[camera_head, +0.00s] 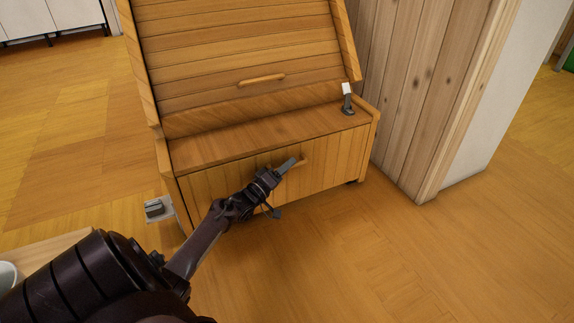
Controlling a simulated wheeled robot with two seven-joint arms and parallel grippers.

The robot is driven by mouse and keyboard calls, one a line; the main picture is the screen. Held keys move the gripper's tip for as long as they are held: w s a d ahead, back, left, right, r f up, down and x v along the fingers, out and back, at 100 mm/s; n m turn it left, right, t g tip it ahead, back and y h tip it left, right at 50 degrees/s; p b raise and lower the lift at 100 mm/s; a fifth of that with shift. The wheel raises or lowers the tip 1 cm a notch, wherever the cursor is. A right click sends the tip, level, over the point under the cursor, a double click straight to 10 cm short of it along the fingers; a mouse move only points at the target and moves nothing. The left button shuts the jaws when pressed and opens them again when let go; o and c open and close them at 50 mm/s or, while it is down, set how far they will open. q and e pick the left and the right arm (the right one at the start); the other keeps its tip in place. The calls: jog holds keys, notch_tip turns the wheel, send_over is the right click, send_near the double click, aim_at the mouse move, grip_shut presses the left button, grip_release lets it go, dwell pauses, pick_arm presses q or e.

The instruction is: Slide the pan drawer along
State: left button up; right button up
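A wooden cabinet has a slanted slatted lid (235,60) with a bar handle (262,79). Below a flat ledge is a plank-fronted drawer (335,160), which looks flush with the cabinet. Its handle (304,160) shows only in part behind my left gripper (291,164). The gripper's grey fingertip overlaps the handle in the picture. I cannot tell whether it touches the handle or whether the fingers are closed around it. My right gripper is not in view.
A small grey fitting with a white top (348,100) stands on the ledge's right end. A grey block (154,208) sits by the cabinet's left side. A plank wall (415,90) stands close at right. Floor (400,260) in front is clear. A white cup (7,275) is at lower left.

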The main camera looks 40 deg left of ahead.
pick_arm(q)
jog(key=shift+a, duration=0.1)
jog(key=shift+s, duration=0.2)
jog(key=p+v, duration=0.4)
jog(key=v, duration=0.3)
jog(key=shift+s, duration=0.2)
jog(key=shift+f, duration=0.1)
